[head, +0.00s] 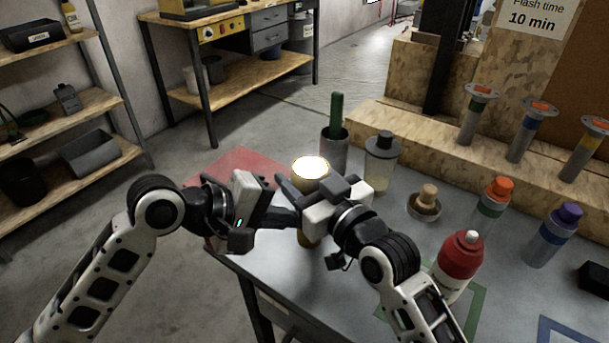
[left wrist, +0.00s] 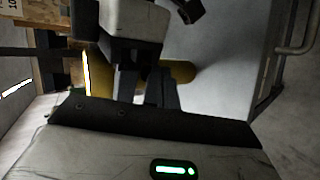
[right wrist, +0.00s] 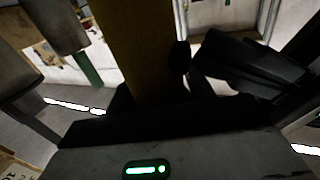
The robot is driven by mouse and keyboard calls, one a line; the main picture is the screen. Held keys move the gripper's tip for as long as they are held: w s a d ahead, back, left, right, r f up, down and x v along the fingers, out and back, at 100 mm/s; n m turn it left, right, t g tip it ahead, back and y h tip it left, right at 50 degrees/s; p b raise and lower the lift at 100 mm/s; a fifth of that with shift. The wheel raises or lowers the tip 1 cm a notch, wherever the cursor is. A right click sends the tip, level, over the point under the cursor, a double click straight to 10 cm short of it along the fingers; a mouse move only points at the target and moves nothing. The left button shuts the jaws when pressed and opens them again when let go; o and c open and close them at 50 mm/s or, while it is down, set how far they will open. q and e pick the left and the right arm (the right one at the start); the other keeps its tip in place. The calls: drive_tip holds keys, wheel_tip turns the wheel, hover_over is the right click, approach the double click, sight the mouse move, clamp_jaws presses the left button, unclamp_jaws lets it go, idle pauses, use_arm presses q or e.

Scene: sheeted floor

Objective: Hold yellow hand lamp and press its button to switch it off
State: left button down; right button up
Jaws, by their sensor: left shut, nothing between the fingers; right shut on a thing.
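The left wrist view shows yellow parts of the lamp (left wrist: 183,72) just beyond those fingers. I cannot tell whether the fingertips touch it. The lamp's button is hidden, and my right gripper covers much of the body in the head view.
On the grey table (head: 283,285), a dark cup (head: 334,152) with a green stick and a lidded jar (head: 381,165) stand behind the lamp. A red-topped bottle (head: 460,262) and several other containers stand right.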

idle(0.8)
use_arm(q)
drive_tip(key=shift+s+a, duration=0.2)
drive_tip(key=shift+s, duration=0.2)
drive_tip(key=s+a, duration=0.2)
drive_tip(key=s, duration=0.1)
drive_tip(key=s+a, duration=0.1)
drive_tip(key=s, duration=0.1)
drive_tip(key=shift+s, duration=0.1)
idle(0.4)
use_arm(e)
drive_tip(key=o, duration=1.1)
drive_tip(key=shift+o, duration=0.2)
